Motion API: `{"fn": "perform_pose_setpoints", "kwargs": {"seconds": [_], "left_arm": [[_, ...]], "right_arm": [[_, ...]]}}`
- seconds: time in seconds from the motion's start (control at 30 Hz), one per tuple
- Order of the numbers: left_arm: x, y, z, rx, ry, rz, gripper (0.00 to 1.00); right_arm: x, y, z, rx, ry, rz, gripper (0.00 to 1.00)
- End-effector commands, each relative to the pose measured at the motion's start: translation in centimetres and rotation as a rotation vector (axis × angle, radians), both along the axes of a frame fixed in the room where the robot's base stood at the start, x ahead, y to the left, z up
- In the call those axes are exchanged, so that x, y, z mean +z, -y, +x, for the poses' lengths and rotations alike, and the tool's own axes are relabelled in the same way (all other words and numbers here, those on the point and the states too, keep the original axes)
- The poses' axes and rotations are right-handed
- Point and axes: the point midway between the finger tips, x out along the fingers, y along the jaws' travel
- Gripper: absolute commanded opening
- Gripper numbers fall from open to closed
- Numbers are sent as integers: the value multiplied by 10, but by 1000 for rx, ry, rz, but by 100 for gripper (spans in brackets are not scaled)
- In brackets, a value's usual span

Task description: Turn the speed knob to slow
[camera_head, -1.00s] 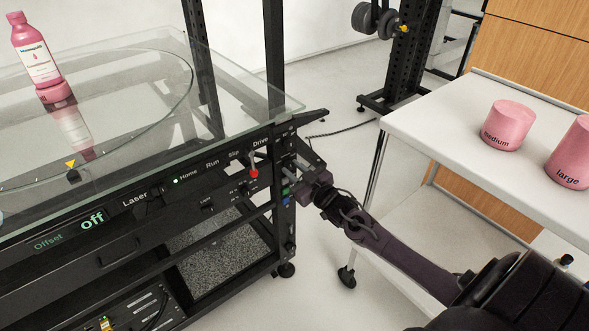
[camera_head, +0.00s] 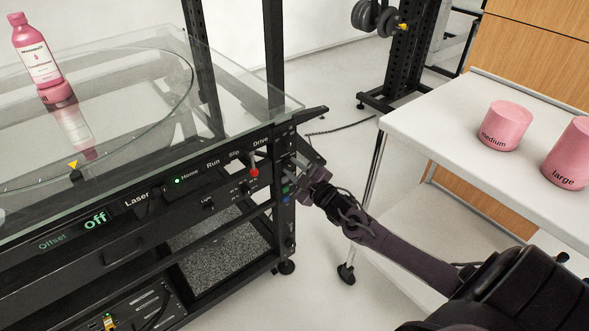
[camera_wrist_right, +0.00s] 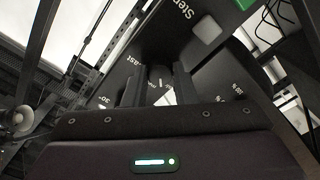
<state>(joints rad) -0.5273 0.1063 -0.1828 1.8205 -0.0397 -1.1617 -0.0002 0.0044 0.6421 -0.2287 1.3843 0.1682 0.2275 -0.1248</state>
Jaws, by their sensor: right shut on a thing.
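My right gripper (camera_head: 300,174) reaches the right-hand end of the black turntable rack (camera_head: 284,215). In the right wrist view its two dark fingers (camera_wrist_right: 158,86) are shut on a small dark knob (camera_wrist_right: 160,82) with a pale mark. The knob sits on a black side panel. Beside it I read part of a label, "ast" (camera_wrist_right: 135,62), and a "30°" marking to the left. A slow label cannot be made out, and the fingers hide much of the knob. My left gripper is not in view.
A glass top (camera_head: 140,90) carries a pink bottle (camera_head: 37,50) at the left. A red-tipped lever (camera_head: 254,172) is on the front panel close to my gripper. A white table (camera_head: 440,125) with two pink cylinders stands at the right.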

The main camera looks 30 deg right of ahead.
Motion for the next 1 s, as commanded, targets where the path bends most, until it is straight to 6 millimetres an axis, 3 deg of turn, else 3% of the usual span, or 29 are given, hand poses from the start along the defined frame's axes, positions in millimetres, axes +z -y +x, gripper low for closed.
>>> {"fn": "perform_pose_setpoints", "kwargs": {"seconds": [0.37, 0.4, 0.53, 0.83, 1.0], "left_arm": [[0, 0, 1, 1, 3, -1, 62], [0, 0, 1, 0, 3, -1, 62], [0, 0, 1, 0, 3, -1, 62], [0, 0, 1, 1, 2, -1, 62], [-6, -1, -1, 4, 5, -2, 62]], "right_arm": [[-1, 0, 0, 1, -1, -5, 2], [-1, 0, 0, 1, -1, -5, 30], [-1, 0, 0, 1, -1, -4, 46], [0, 0, -2, 0, -1, -4, 46], [-1, 1, -18, 2, -5, -4, 46]]}}
